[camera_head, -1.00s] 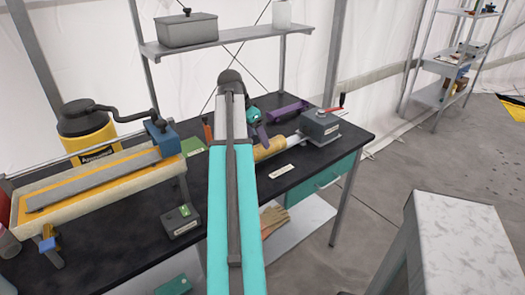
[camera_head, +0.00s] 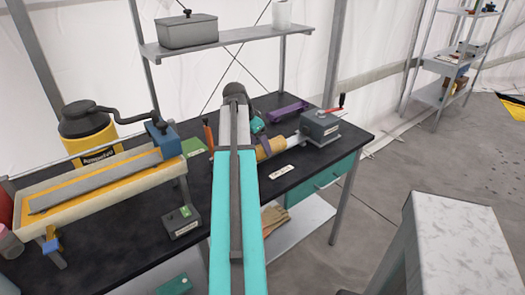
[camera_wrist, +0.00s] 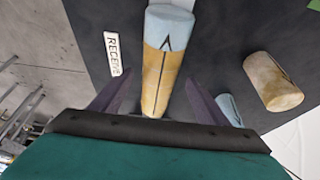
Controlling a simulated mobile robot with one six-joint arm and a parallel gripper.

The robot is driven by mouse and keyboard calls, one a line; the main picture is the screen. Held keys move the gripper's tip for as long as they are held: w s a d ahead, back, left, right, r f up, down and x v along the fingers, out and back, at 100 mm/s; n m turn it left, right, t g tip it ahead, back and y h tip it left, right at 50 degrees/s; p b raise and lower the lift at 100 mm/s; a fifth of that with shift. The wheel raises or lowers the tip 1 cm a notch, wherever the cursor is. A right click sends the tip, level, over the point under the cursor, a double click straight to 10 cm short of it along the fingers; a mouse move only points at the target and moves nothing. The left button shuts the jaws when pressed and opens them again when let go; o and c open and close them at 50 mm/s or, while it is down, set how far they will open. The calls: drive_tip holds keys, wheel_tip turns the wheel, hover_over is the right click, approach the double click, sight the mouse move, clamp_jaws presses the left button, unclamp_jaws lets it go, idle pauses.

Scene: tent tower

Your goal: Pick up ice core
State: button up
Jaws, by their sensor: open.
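A cylinder that looks like the ice core (camera_wrist: 163,60) lies on the dark bench top, with a pale blue-white end and a tan length marked with a black arrow. In the head view its tan part (camera_head: 271,148) lies in line with a pale piece by a grey device. My gripper (camera_wrist: 159,77) is open, its two dark purple fingers apart on either side of the tan part. I cannot tell whether they touch it. In the head view my arm hides much of the gripper (camera_head: 262,140).
A second tan cylinder (camera_wrist: 272,82) lies to the right in the wrist view. The grey device (camera_head: 320,128) with a red-tipped handle stands at the bench's right end. A shelf (camera_head: 225,38) hangs behind.

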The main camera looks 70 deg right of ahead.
drive_tip(key=shift+x, duration=0.9)
drive_tip(key=c, duration=1.6)
drive_tip(key=shift+r, duration=0.25)
drive_tip(key=shift+d+r+b, duration=0.1)
drive_tip(key=shift+r+b, duration=0.3)
drive_tip(key=shift+r, duration=1)
drive_tip(key=shift+s+a+r, duration=0.1)
drive_tip(key=shift+s+a, duration=0.05)
drive_tip(key=shift+a, duration=0.1)
drive_tip(key=s+a+r+b, duration=0.1)
drive_tip(key=s+a+b, duration=0.1)
drive_tip(key=s+a, duration=0.8)
drive_tip(key=shift+s+a+r, duration=0.25)
drive_tip(key=shift+s+a, duration=0.15)
drive_tip(key=shift+a, duration=0.2)
drive_tip(key=shift+w, duration=0.1)
